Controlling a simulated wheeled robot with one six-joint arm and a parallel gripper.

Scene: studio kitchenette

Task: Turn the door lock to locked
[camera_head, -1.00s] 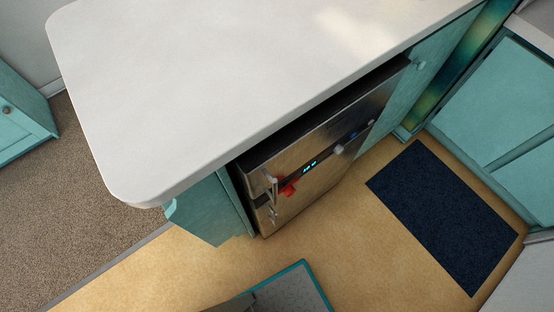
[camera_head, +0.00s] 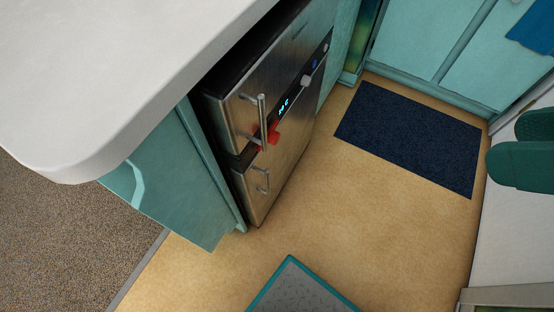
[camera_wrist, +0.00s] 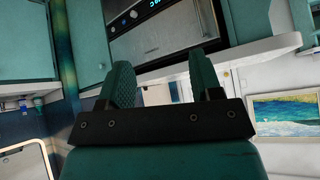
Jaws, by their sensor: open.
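A steel appliance (camera_head: 290,75) with bar handles and a lit display stands under the white counter in the head view. A red part (camera_head: 268,134) sits on its front, partly behind the upper handle (camera_head: 262,122). I cannot tell whether this red part is the door lock, and no lock position is readable. My gripper (camera_wrist: 163,82) shows in the wrist view with two dark green fingers apart and nothing between them. A steel-fronted unit (camera_wrist: 155,30) with a display is beyond the fingers.
The white counter (camera_head: 110,70) overhangs at the left with a rounded corner. A dark blue mat (camera_head: 410,138) lies on the tan floor (camera_head: 345,215), which is otherwise mostly clear. Dark green rounded shapes (camera_head: 520,166) are at the right edge. A blue cloth (camera_head: 535,28) hangs at upper right.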

